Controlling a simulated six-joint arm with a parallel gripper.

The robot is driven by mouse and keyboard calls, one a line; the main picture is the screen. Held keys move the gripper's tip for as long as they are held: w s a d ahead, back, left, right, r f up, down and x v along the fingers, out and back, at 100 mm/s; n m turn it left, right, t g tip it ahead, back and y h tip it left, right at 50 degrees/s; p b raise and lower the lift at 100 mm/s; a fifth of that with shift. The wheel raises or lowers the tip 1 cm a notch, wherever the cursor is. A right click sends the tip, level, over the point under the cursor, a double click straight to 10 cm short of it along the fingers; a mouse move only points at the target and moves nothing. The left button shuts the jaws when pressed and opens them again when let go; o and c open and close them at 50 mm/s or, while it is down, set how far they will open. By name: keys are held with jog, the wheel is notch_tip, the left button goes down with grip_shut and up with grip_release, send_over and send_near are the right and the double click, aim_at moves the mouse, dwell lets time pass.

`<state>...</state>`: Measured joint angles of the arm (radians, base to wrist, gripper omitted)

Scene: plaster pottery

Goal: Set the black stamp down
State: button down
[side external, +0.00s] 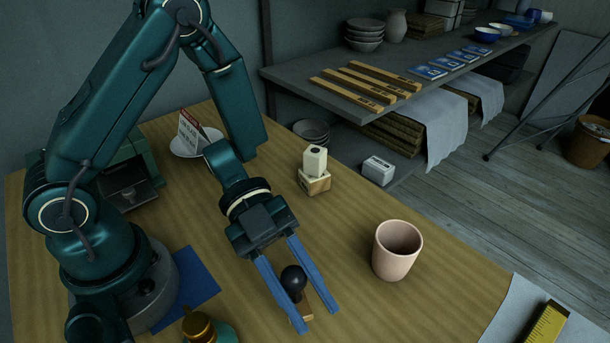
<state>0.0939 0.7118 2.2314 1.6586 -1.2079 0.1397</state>
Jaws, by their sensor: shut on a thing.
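The black stamp (293,279), with a round dark knob on top, is between the two long blue fingers of my gripper (317,317), near the front of the wooden table. My gripper is shut on it. The fingers partly hide the stamp's lower part. A light wooden piece shows low between the fingers beside the stamp; I cannot tell if it is part of the stamp. I cannot tell whether the stamp touches the table.
A pink cup (397,250) stands right of my gripper. A cream block on a small wooden block (314,182) stands behind. A blue sheet (192,278) and a brass-coloured object (199,327) lie left. A white dish (190,146) holds a sign. A yellow ruler (546,325) lies front right.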

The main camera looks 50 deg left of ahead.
aim_at(299, 302)
jog(key=shift+f, duration=1.85)
jog(key=shift+f, duration=0.1)
jog(key=c, duration=0.5)
grip_release()
